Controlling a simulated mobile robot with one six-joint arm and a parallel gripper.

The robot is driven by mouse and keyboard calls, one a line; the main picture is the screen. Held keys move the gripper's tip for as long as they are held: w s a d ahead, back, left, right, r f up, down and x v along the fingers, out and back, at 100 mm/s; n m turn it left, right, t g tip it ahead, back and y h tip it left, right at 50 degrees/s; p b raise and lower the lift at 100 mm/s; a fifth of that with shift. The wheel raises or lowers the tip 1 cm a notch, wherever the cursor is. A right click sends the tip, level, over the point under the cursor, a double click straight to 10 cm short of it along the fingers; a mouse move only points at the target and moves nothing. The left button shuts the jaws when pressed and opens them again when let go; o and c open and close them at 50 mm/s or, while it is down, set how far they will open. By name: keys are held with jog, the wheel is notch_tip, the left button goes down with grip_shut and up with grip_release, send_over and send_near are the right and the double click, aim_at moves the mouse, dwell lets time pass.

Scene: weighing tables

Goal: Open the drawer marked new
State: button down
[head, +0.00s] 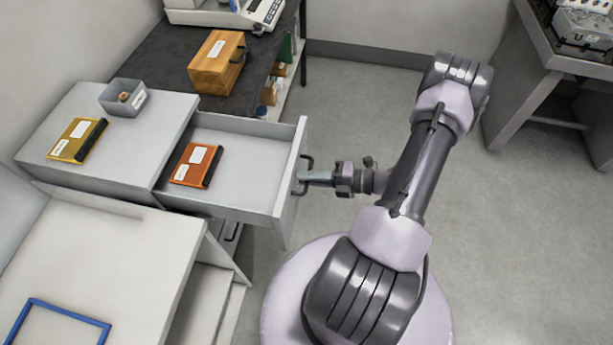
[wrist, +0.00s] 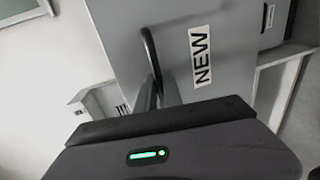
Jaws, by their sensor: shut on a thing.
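The drawer (head: 245,180) stands pulled far out of the grey cabinet (head: 130,170) in the head view. An orange box with white labels (head: 196,165) lies inside it. In the wrist view the grey drawer front (wrist: 135,50) carries a white label reading NEW (wrist: 201,55). A dark bar handle (wrist: 151,60) is fixed to that front. My gripper (head: 308,176) is at the handle on the outer side of the drawer front, shut on it. The fingertips are partly hidden in the wrist view by the gripper body.
A yellow box (head: 77,140) and a small grey bin (head: 123,98) sit on the cabinet top. A wooden box (head: 217,62) and a scale (head: 262,12) stand on the dark table behind. A white table (head: 100,250) is at the lower left. The floor (head: 370,110) beyond my arm is clear.

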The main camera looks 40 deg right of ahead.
jog(key=c, duration=1.8)
grip_release()
jog(key=shift+o, duration=0.2)
jog(key=p+v, duration=0.2)
jog(key=v, duration=1.5)
jog(key=shift+s+p, duration=0.2)
jog(key=shift+p, duration=0.1)
jog(key=shift+d+r, duration=0.1)
jog(key=shift+d, duration=0.05)
